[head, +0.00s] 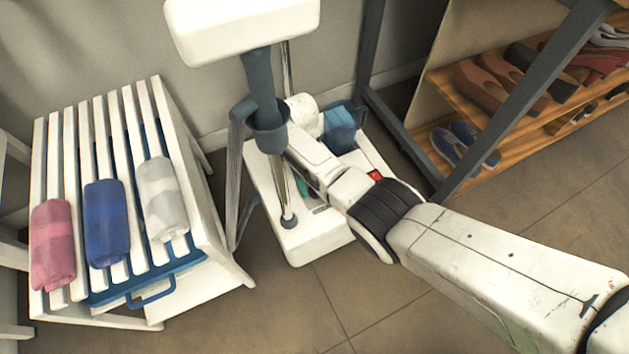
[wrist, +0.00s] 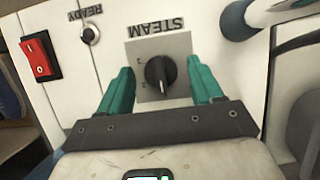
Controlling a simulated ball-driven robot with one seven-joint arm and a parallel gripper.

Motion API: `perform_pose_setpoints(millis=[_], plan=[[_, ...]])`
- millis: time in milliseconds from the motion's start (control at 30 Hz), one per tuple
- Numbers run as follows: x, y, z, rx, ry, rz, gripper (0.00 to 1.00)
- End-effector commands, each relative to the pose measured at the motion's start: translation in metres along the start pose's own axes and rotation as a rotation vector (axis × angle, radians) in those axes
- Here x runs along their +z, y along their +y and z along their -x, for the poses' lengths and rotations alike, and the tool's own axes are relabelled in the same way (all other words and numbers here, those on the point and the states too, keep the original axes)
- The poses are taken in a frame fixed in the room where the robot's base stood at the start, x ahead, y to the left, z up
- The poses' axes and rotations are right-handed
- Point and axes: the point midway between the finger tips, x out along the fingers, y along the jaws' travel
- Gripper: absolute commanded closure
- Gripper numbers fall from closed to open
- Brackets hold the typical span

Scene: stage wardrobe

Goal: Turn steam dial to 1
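The steam dial (wrist: 160,74) is a black round knob on a grey plate under the word STEAM (wrist: 156,27), which appears upside down in the wrist view. The small marks around it are too blurred to read, and I cannot tell its setting for sure. My gripper (wrist: 161,68) is open, with one teal finger on each side of the dial and a gap on both sides. In the head view the white steamer base (head: 297,245) stands on the floor. My arm hides the dial there, and only a bit of teal finger shows.
A red rocker switch (wrist: 40,58) and a READY lamp (wrist: 90,34) sit left of the dial. The steamer's pole (head: 287,80) rises beside my gripper. A slatted bench (head: 73,140) with rolled towels is on the left. A shoe rack (head: 470,105) stands right. Floor in front is clear.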

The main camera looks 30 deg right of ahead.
Motion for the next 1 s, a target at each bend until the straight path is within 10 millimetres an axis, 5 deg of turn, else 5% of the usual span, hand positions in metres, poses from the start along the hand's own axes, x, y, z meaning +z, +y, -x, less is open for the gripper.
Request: perform_pose_setpoints(millis=[267, 700, 1000], plan=[[0.000, 0.000, 0.005, 0.000, 0.001, 0.000, 0.35], [0.000, 0.000, 0.080, 0.000, 0.002, 0.000, 0.35], [0.000, 0.000, 0.107, 0.000, 0.000, 0.000, 0.35]])
